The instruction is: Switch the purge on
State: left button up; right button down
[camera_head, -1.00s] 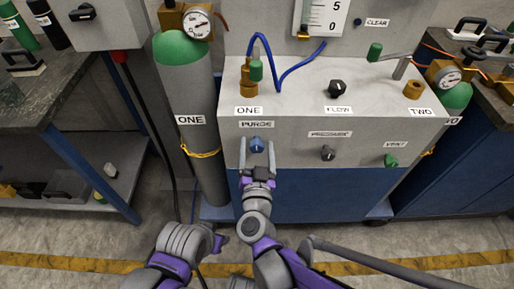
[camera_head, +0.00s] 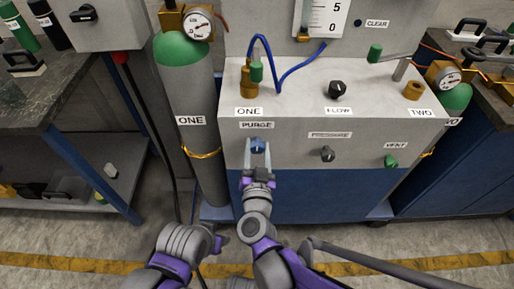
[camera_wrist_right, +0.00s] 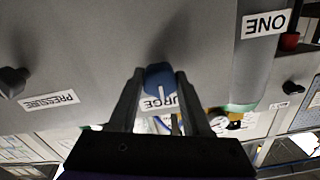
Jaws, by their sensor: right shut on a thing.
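The purge knob (camera_head: 257,145) is blue and sits on the front of the grey cabinet, under the PURGE label (camera_head: 257,126). My right gripper (camera_head: 257,150) reaches up to it and is shut on it, one finger on each side. The right wrist view also shows the blue knob (camera_wrist_right: 159,79), with a pale line on its face, between the fingertips. The PURGE label is partly hidden there by the fingers and knob. Part of my left arm shows at the bottom of the head view; its jaws cannot be made out.
Black FLOW (camera_head: 337,88) and PRESSURE (camera_head: 327,153) knobs and a green VENT knob (camera_head: 391,161) are to the right. A green-topped gas cylinder (camera_head: 199,120) stands close on the left. A blue hose (camera_head: 287,70) loops above the cabinet top.

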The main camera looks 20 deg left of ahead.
jog(key=m+p, duration=0.1)
jog(key=m, duration=0.7)
jog(key=shift+m+p, duration=0.3)
jog(key=shift+m, duration=0.1)
jog(key=m, duration=0.4)
jog(key=shift+m, duration=0.3)
jog(key=shift+f+m, duration=0.1)
jog(key=shift+m, duration=1.9)
jog(key=shift+c, duration=1.8)
grip_release()
